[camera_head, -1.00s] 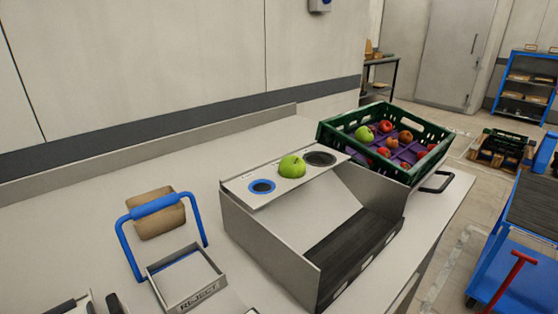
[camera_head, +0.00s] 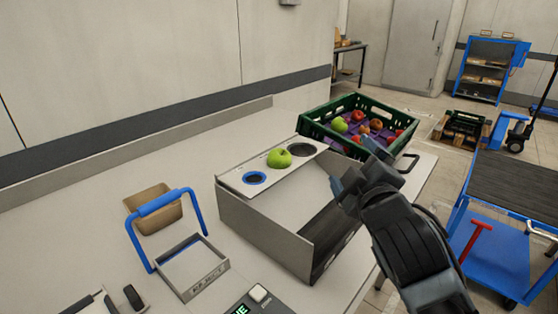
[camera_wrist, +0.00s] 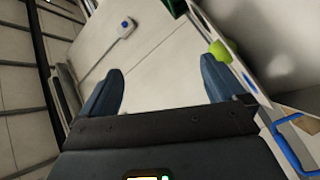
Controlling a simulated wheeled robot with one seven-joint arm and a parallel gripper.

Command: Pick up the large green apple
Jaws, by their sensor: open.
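A large green apple (camera_head: 279,158) sits on the white plate (camera_head: 230,177) on top of the grey chute box, between a blue-ringed hole and a larger dark hole. It also shows in the wrist view (camera_wrist: 219,51), beyond the tip of the right-hand finger. A smaller-looking green apple (camera_head: 340,125) lies in the green crate (camera_head: 318,132). My gripper (camera_head: 358,172) is open and empty, to the right of the plate and in front of the crate. In the wrist view its two fingers (camera_wrist: 160,84) are spread wide with nothing between them.
The crate holds several red apples on a purple liner. A small tray with a blue handle (camera_head: 165,202) and a brown container (camera_head: 158,205) stand left of the chute box (camera_head: 262,222). A blue cart (camera_head: 490,245) stands at the right. The bench behind the box is clear.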

